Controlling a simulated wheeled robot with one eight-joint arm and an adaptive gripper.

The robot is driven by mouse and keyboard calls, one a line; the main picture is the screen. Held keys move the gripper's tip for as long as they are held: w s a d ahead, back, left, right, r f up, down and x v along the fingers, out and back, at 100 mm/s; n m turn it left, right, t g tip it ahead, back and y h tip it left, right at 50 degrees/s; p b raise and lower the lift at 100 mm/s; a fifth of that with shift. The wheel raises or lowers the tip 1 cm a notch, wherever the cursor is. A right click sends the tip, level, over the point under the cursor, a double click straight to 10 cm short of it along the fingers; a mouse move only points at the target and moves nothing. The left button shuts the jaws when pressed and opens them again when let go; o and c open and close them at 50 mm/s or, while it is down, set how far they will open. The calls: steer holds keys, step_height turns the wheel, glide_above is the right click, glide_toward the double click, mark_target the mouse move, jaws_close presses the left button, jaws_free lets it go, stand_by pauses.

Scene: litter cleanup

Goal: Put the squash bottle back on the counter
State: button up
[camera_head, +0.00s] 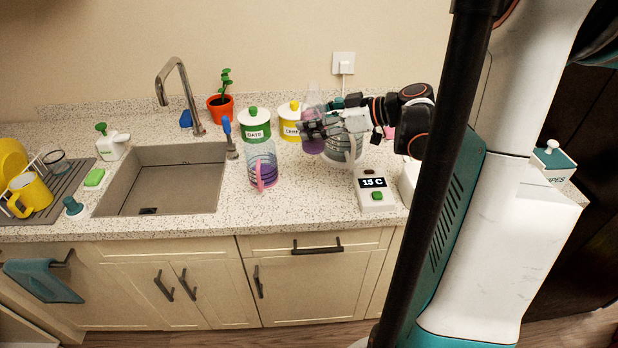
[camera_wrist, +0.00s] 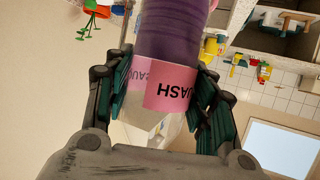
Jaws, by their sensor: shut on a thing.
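The squash bottle (camera_wrist: 170,35) is clear with purple liquid and a pink label. My gripper (camera_wrist: 160,95) is shut around its label and clear part in the wrist view. In the head view the bottle (camera_head: 313,146) is upright at the back of the counter (camera_head: 215,212), with my gripper (camera_head: 318,126) on it from the right. I cannot tell whether its base touches the counter. The gripper fingers and a clear jug hide part of it.
A clear jug (camera_head: 262,165) with purple liquid stands front left of the bottle. A glass kettle-like jug (camera_head: 347,147) is close on the right. Green (camera_head: 254,125) and yellow (camera_head: 289,122) canisters stand left. A "15 C" device (camera_head: 374,190) is front right. Counter between is clear.

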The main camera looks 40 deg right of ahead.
step_height(320, 180, down, 16)
steer(key=b, duration=0.5)
steer(key=shift+r, duration=0.2)
steer(key=shift+f, duration=0.15)
steer(key=o, duration=1.4)
steer(key=shift+o, duration=0.2)
steer(key=shift+r, duration=0.25)
steer(key=p+v, duration=0.3)
steer(key=v, duration=0.8)
steer(key=shift+s+d, duration=0.25)
steer(key=shift+s, duration=0.05)
